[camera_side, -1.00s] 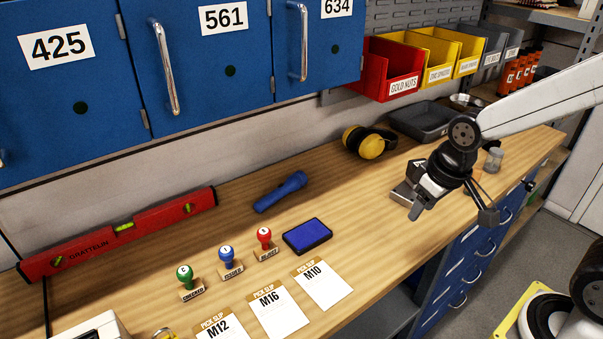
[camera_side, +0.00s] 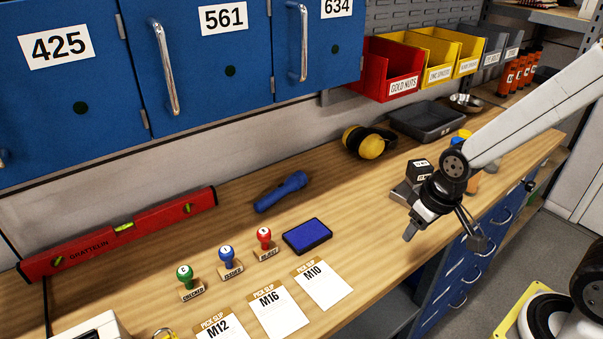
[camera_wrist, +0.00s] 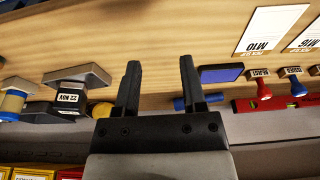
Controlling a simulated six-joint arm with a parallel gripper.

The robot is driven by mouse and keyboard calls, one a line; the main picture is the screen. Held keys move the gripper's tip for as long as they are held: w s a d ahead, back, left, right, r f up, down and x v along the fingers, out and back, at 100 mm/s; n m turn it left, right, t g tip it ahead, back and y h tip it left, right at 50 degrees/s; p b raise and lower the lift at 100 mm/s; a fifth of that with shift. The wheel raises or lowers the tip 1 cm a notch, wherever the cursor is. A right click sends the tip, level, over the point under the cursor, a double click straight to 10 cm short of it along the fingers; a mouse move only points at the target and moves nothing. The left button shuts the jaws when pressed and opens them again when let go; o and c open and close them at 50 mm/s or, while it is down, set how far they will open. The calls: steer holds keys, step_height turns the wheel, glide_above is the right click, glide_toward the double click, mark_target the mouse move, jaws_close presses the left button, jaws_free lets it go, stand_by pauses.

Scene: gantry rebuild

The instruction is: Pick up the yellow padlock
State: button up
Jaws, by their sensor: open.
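My gripper (camera_side: 444,238) is open and empty over the right front part of the bench, far to the right of the padlock. In the wrist view the two fingers of my gripper (camera_wrist: 160,63) are apart with nothing between them.
Pick slips (camera_side: 322,284), several stamps (camera_side: 227,263), a blue ink pad (camera_side: 307,236) and a blue torch (camera_side: 280,192) lie between gripper and padlock. A red level (camera_side: 120,235) lies at the back left. A dark date block (camera_side: 420,171) stands beside my gripper.

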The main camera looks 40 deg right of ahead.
steer(key=shift+o, duration=1.4)
